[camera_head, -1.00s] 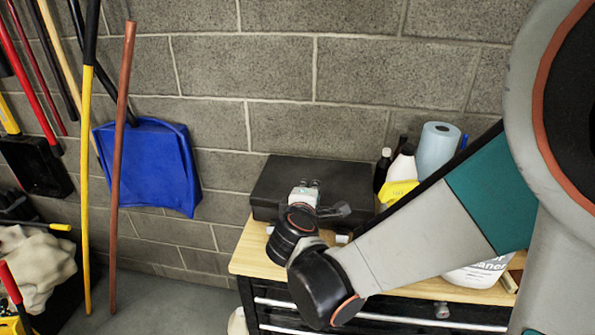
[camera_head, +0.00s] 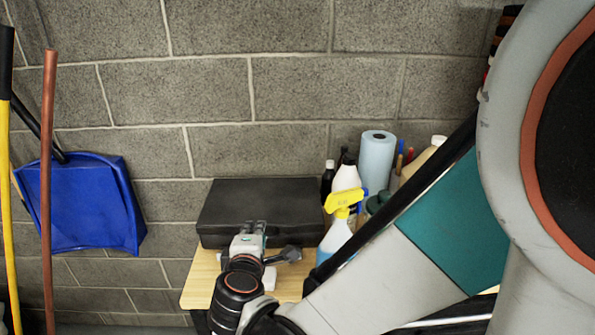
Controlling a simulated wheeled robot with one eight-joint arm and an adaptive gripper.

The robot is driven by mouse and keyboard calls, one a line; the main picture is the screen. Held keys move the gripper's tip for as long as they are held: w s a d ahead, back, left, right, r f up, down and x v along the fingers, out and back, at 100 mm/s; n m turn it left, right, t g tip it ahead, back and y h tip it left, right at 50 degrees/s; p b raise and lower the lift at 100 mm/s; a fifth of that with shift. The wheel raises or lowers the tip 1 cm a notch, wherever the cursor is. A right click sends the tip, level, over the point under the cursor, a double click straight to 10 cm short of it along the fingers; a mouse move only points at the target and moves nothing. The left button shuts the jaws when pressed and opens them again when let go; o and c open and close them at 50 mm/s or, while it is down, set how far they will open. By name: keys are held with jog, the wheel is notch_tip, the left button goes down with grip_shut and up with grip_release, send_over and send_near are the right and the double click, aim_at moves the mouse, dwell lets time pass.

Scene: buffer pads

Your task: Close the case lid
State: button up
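The case (camera_head: 258,206) is a flat black box on the wooden top of a workbench, against the block wall. Its dark upper face slopes toward me and its front edge shows below; the lid looks down or nearly down, but I cannot tell whether a gap is left. My gripper (camera_head: 256,228) is at the near edge of the case, pointing toward it and overlapping its front in the view. I cannot tell whether it touches the case. The fingertips are small and dark against the case, so their opening is unclear. Nothing is visibly held.
A yellow-topped spray bottle (camera_head: 337,222), a blue paper roll (camera_head: 376,162) and other bottles stand right of the case. My arm hides part of the bench. A blue dustpan (camera_head: 80,203) hangs at left near long handles. Bare wooden top (camera_head: 201,279) shows at front left.

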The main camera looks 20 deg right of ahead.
jog(key=s+a+f+b, duration=0.1)
jog(key=s+a+f, duration=0.1)
jog(key=s, duration=0.5)
jog(key=shift+s+a+b, duration=0.15)
jog(key=shift+s+b, duration=0.1)
jog(key=shift+b, duration=0.1)
dwell(0.4)
dwell(0.5)
jog(key=v, duration=0.8)
jog(key=shift+w, duration=0.1)
dwell(0.5)
jog(key=d+f+m+g, duration=0.4)
jog(key=d+m+g, duration=0.15)
jog(key=d, duration=0.35)
jog(key=s+d+r+m+y, duration=0.3)
jog(key=d+r+m+y, duration=0.1)
jog(key=m, duration=0.4)
jog(key=shift+s+d+m+g, duration=0.15)
jog(key=shift+d+m+g, duration=0.2)
jog(key=shift+d, duration=0.2)
